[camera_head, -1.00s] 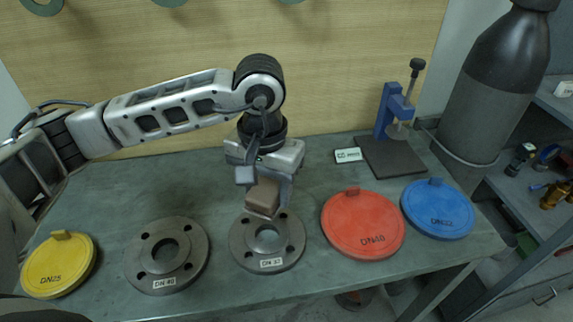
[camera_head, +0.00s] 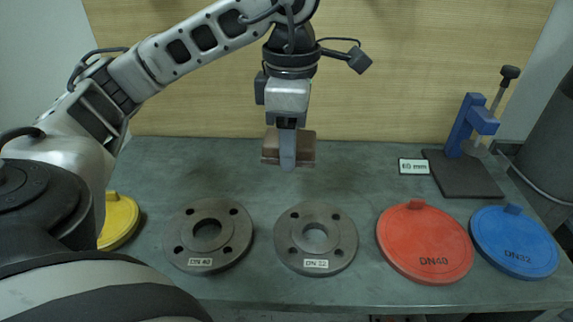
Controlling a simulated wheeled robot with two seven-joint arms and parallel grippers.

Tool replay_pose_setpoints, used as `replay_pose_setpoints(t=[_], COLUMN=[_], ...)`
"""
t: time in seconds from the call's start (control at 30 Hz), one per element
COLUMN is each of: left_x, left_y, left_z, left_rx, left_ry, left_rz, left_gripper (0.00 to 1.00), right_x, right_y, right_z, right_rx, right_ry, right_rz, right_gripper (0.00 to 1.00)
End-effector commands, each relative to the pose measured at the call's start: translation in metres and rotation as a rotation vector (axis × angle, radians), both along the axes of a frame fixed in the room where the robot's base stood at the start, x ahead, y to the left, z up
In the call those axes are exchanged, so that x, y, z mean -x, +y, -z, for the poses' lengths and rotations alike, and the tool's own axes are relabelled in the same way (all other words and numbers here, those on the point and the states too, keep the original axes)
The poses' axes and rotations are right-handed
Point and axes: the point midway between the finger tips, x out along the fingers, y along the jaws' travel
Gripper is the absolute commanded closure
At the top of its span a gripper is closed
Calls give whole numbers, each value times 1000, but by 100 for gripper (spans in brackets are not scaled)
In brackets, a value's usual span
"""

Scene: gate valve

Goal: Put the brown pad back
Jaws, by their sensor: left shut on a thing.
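The brown pad (camera_head: 306,147) is a small brown block in the head view, at the back middle of the bench. My left gripper (camera_head: 287,160) is shut on it, its finger pointing down in front of the pad. The pad appears near the bench top close to the back panel; I cannot tell whether it touches the bench. My right gripper is not in view.
Two grey flanges, DN 40 (camera_head: 181,237) and DN 32 (camera_head: 340,237), lie in front. A yellow cover (camera_head: 118,222), a red DN40 cover (camera_head: 424,237) and a blue DN32 cover (camera_head: 514,240) flank them. A blue stand (camera_head: 463,125) with a label plate (camera_head: 413,166) is at right.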

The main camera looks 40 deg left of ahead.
Motion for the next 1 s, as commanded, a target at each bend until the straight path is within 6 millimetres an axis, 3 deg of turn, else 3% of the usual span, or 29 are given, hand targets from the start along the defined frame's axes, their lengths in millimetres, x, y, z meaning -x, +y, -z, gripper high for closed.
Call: replay_pose_setpoints(t=[0.17,0.33,0.47,0.6,0.77,1.0], left_x=[-5,-32,-56,-74,-88,-99], left_y=[10,36,58,77,90,99], left_z=[4,22,32,58,80,97], left_rx=[0,2,1,-2,-2,-1], left_ry=[1,5,3,5,3,1], left_rz=[-93,-98,-97,-93,-91,-90], left_gripper=[75,75,75,75,75,75], right_x=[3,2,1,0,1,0], right_y=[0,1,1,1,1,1], right_z=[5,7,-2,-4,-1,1], right_rx=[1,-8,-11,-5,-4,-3], right_ry=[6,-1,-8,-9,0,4], right_rz=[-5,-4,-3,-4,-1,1], right_gripper=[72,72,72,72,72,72])
